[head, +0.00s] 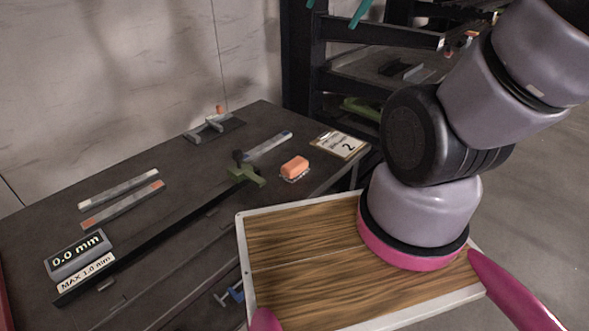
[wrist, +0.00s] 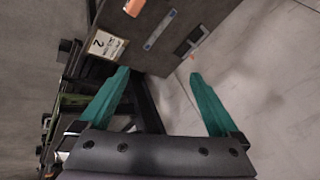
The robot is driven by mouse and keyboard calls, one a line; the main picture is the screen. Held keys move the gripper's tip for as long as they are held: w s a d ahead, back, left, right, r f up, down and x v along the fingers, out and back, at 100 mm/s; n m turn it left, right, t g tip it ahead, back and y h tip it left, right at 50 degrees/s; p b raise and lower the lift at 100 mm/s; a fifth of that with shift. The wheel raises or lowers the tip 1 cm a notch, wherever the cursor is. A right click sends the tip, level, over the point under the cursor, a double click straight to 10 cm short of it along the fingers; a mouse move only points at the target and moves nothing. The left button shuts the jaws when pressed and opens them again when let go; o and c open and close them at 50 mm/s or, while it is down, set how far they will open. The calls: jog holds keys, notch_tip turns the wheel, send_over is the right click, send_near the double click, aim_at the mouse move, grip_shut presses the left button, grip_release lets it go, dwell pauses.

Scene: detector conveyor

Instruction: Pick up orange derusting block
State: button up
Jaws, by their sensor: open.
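The orange derusting block (head: 295,166) lies in a small light tray on the dark table (head: 150,222), near its right edge in the head view. In the wrist view the block (wrist: 134,8) shows at the top edge, partly cut off. My gripper (wrist: 160,82) shows in the wrist view with two teal fingers wide apart and nothing between them. It is apart from the block, which lies beyond the fingertips. In the head view a piece of teal shows at the top edge, and most of the gripper is out of the picture.
A card marked 2 (head: 341,144) lies right of the block. A green clamp-like piece (head: 246,175) on a long black rail stands left of it. Metal bars (head: 120,205) and a 0.0 mm display (head: 78,255) are at left. Dark shelving (head: 345,55) stands behind the table.

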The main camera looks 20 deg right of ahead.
jog(key=w+a+f+m+g, duration=0.1)
jog(key=w+f+m+g, duration=0.15)
jog(key=w+f, duration=0.55)
jog(key=m+g+y, duration=0.1)
jog(key=m+g, duration=0.3)
jog(key=g, duration=0.2)
send_over(295, 163)
jog(key=w+d, duration=0.1)
jog(key=w, duration=0.1)
jog(key=f, duration=3.1)
jog(key=shift+s, duration=0.2)
jog(key=shift+d+x, duration=0.2)
jog(key=shift+x, duration=1.3)
jog(key=shift+d+x, duration=0.2)
jog(key=shift+x, duration=1.35)
jog(key=shift+f+t, duration=0.1)
jog(key=shift+t, duration=0.15)
grip_shut()
notch_tip(295, 163, up, 10)
jog(key=shift+r, duration=0.1)
